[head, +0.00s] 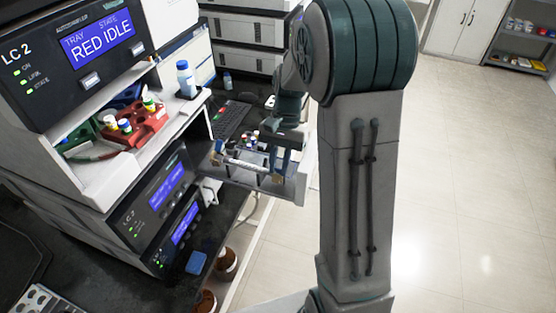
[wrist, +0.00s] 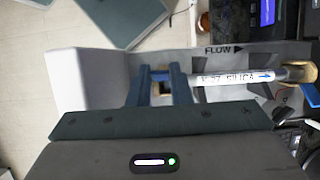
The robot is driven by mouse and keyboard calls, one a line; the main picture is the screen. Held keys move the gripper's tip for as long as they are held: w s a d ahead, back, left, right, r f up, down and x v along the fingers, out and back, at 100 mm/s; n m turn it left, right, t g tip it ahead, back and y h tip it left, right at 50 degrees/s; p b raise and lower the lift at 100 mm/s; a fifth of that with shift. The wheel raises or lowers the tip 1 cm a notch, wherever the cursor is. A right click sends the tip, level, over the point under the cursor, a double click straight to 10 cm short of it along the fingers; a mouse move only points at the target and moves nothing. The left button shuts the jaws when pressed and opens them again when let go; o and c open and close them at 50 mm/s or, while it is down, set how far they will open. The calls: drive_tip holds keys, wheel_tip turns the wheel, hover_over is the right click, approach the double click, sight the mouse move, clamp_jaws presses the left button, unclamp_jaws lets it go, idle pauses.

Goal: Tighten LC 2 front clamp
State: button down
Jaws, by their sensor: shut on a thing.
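The LC 2 unit (head: 30,62) is at the left of the head view. A light-coloured drawer (head: 296,186) sticks out from its stack. A white column labelled SILICA (wrist: 235,77) lies across it, with a brass-coloured fitting (wrist: 298,73) at its right end in the wrist view; the column also shows in the head view (head: 246,163). My gripper (wrist: 160,70) points down at the column's other end. Its blue fingers are shut on the front clamp (wrist: 160,88), a brass-coloured patch of which shows between them. The rest of the clamp is hidden. My gripper also shows in the head view (head: 278,165).
A red rack (head: 136,127) of vials and a blue-capped bottle (head: 186,80) are in the LC 2 stack. Dark electronics with blue screens (head: 166,186) are below. A keyboard (head: 231,119) lies behind the drawer. Open floor is at the right.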

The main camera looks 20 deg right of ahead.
idle(0.3)
drive_tip(key=c, duration=1.3)
unclamp_jaws()
drive_tip(key=shift+w, duration=0.1)
drive_tip(key=b+v, duration=0.1)
drive_tip(key=v, duration=1.2)
drive_tip(key=shift+w+d+r+b, duration=0.1)
drive_tip(key=shift+d+r+b, duration=0.05)
drive_tip(key=shift+r+b, duration=0.25)
